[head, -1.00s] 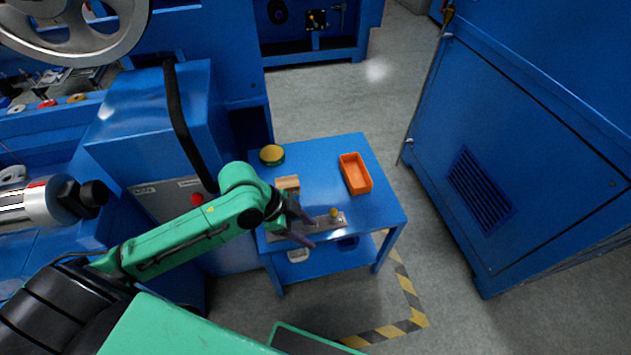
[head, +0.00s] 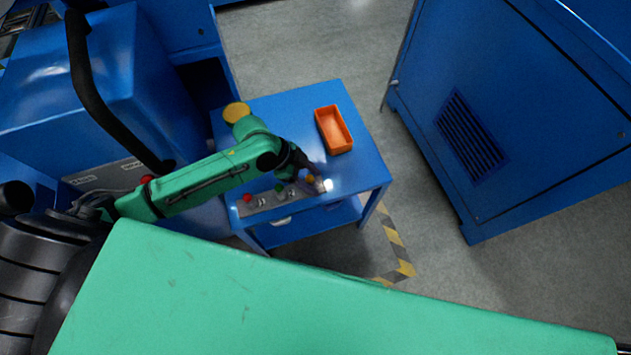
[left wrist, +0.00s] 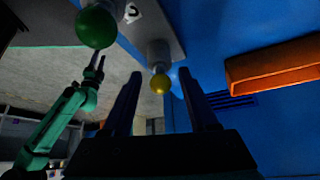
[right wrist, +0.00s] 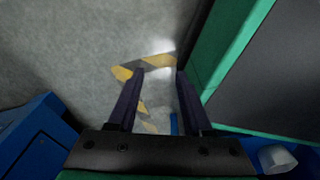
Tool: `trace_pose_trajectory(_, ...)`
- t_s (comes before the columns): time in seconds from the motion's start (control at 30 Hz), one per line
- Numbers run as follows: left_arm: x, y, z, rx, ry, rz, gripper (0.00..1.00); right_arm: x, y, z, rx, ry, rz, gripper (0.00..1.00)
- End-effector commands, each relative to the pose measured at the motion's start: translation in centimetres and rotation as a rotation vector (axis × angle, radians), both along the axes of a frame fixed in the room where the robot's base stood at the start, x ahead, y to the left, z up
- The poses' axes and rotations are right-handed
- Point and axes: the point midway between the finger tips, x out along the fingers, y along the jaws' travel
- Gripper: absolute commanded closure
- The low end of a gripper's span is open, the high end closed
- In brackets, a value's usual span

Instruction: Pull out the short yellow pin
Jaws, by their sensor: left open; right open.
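The short yellow pin shows as a round yellow knob (head: 311,179) near the right end of a grey metal plate (head: 245,209) on the blue table. In the left wrist view, the yellow knob (left wrist: 160,84) appears between the two fingers of my open left gripper (left wrist: 161,73). I cannot tell whether they touch it. In the head view, my left gripper (head: 305,163) is right beside the knob. A green knob (head: 280,188) and a red knob (head: 247,198) stand farther left on the plate. My right gripper (right wrist: 159,72) is open and empty, above the floor.
An orange tray (head: 333,130) stands on the blue table (head: 365,160) behind the plate. A round yellow-topped object (head: 236,111) is at the back left. A blue cabinet (head: 520,120) stands to the right, with grey floor between. My green arm link fills the bottom of the head view.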

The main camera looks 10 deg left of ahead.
Motion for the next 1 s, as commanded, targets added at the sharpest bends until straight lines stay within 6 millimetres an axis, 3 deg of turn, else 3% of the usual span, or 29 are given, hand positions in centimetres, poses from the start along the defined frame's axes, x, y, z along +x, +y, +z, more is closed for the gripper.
trace_pose_trajectory(0.1,0.2,-0.8,-1.3,-0.001,-0.001,0.001,0.41,0.7,0.1,0.0,0.001,-0.002,-0.004,0.5)
trace_pose_trajectory(0.37,0.2,-0.9,-1.5,0.001,-0.002,-0.001,0.41,0.9,0.2,0.2,0.001,-0.002,-0.005,0.5)
trace_pose_trajectory(0.4,0.2,-0.9,-1.5,0.001,-0.001,0.0,0.45,0.9,0.2,0.2,0.001,-0.002,-0.005,0.5)
trace_pose_trajectory(0.53,0.2,-0.9,-1.5,0.001,-0.001,0.0,0.94,0.9,0.2,0.2,0.001,-0.002,-0.005,0.5)
trace_pose_trajectory(0.57,0.2,-0.9,-1.5,0.001,-0.001,0.0,1.0,0.9,0.2,0.2,0.001,-0.002,-0.005,0.5)
trace_pose_trajectory(1.0,0.2,-0.9,-0.8,0.002,0.0,-0.001,1.0,1.0,0.2,0.9,0.002,-0.003,-0.005,0.5)
